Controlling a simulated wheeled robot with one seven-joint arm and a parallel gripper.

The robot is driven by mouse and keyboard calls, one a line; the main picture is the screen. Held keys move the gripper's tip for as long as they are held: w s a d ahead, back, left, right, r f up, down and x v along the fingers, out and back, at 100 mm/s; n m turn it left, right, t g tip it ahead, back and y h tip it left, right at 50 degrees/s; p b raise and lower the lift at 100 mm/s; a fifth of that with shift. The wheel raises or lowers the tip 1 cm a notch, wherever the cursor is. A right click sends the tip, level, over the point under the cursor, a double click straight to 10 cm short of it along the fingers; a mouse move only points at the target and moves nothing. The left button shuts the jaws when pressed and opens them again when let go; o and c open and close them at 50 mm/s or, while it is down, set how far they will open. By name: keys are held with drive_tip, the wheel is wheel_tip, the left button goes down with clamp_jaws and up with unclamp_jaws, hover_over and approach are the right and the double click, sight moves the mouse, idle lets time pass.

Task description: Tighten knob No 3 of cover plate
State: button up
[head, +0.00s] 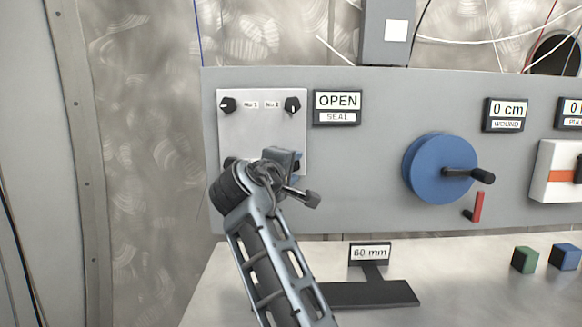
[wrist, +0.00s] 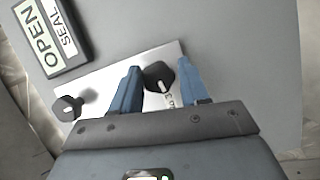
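The cover plate (head: 262,135) is a light panel on the grey wall. Its upper left knob (head: 228,105) and upper right knob (head: 293,105) are black with white marks, beside labels No 1 and No 2. My gripper (head: 294,163) is at the plate's lower right and hides that corner in the head view. In the wrist view its two blue fingers (wrist: 160,70) stand apart on either side of a black knob (wrist: 156,74). The label beside this knob appears to read No 3. Narrow gaps show between fingers and knob. Another knob (wrist: 67,107) is outside the fingers.
A display (head: 337,107) reads OPEN, SEAL, right of the plate. A blue crank wheel (head: 436,168) and red lever (head: 475,207) are farther right. Below, the bench holds a 60 mm sign (head: 370,253), a green cube (head: 523,260) and a blue cube (head: 564,257).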

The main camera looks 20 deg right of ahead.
drive_tip(key=o, duration=0.3)
drive_tip(key=shift+r, duration=0.1)
drive_tip(key=shift+v, duration=3.9)
